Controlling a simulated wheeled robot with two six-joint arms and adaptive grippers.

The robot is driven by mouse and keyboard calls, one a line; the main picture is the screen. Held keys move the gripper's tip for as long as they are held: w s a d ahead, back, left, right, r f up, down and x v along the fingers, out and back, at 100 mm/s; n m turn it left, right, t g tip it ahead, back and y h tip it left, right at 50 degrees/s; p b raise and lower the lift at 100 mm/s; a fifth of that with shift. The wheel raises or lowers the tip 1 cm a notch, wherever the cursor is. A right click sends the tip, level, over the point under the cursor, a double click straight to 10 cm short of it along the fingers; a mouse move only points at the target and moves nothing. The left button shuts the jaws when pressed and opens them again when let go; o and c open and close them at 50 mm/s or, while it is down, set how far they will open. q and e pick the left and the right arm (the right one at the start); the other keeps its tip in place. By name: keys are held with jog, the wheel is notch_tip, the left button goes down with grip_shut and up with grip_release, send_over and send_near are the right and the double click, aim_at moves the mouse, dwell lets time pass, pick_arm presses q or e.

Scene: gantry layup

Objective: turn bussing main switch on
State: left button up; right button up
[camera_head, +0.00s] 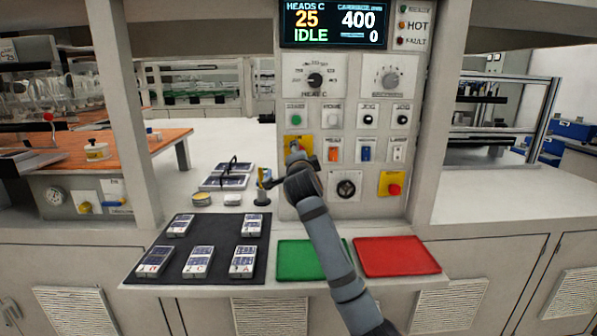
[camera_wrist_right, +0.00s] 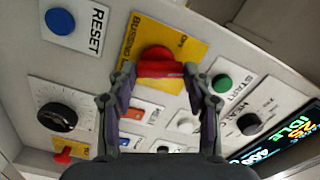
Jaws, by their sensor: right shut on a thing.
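The bussing main switch is a red rotary handle (camera_wrist_right: 160,66) on a yellow plate (camera_wrist_right: 188,38) in the right wrist view. The plate reads "Bussing" and has an "On" mark near one edge. In the head view the yellow plate (camera_head: 304,142) shows on the panel, mostly behind my right gripper (camera_head: 297,158). In the wrist view my right gripper (camera_wrist_right: 163,88) has one finger on each side of the red handle and is shut on it. I cannot tell for certain which mark the handle points to. My left gripper is not in view.
The panel's green start button (camera_wrist_right: 222,83), blue reset button (camera_wrist_right: 60,21) and black knob (camera_wrist_right: 57,117) surround the switch. The display (camera_head: 334,24) reads IDLE. Below are a dark mat (camera_head: 205,262) with several labelled packs, a green tray (camera_head: 292,262) and a red tray (camera_head: 398,256).

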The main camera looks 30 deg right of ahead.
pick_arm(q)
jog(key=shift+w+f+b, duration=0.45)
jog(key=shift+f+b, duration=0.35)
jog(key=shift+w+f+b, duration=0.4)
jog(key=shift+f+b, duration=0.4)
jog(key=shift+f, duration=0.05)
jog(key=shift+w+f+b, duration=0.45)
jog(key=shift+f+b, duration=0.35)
pick_arm(e)
jog(key=shift+m, duration=2.2)
jog(key=o, duration=1.2)
jog(key=shift+c, duration=0.2)
jog(key=v, duration=1.2)
